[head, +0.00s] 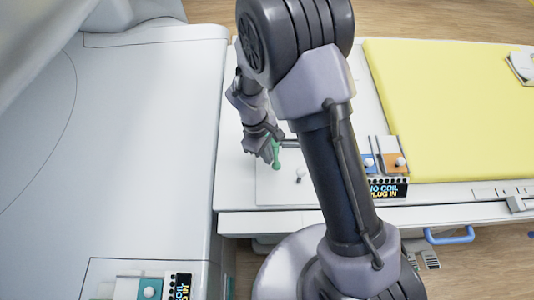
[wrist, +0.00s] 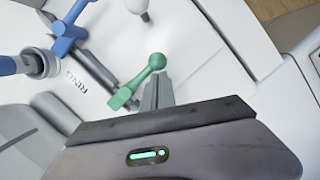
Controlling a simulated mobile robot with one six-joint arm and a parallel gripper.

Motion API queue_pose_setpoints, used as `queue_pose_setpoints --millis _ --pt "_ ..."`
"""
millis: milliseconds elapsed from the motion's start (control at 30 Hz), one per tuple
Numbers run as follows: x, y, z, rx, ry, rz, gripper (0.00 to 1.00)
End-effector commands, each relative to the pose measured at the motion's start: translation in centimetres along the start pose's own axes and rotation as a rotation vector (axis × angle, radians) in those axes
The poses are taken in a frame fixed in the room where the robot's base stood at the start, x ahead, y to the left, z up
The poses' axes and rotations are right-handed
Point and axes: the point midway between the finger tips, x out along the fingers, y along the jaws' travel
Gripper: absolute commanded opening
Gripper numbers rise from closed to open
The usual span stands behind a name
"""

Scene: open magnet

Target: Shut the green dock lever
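The green dock lever (head: 276,160) is a short green handle with a round knob, on the white panel between the large white housing and the yellow mat. In the wrist view the green lever (wrist: 140,82) lies slantwise, its knob at the upper right, just beyond my fingertips. My gripper (head: 271,149) is right at the lever in the head view and partly hides it. In the wrist view the two grey fingers of my gripper (wrist: 157,92) look closed together, with nothing seen between them. Whether they touch the lever is not clear.
A blue lever (wrist: 68,38) stands left of the green one in the wrist view. A white knob (wrist: 138,7) is above it. In the head view, a yellow mat (head: 450,110) lies to the right and a large white housing (head: 130,130) to the left.

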Motion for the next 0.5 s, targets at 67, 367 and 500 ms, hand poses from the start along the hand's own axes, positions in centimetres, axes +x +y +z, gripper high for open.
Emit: queue_pose_setpoints --millis 67,367,500 --pt "-0.1 -0.1 0.1 0.001 -0.004 -0.002 0.00" --pt "-6.4 0.0 0.0 0.002 0.001 0.000 0.00" --pt "-10.0 0.0 0.0 0.001 0.002 0.002 0.00"
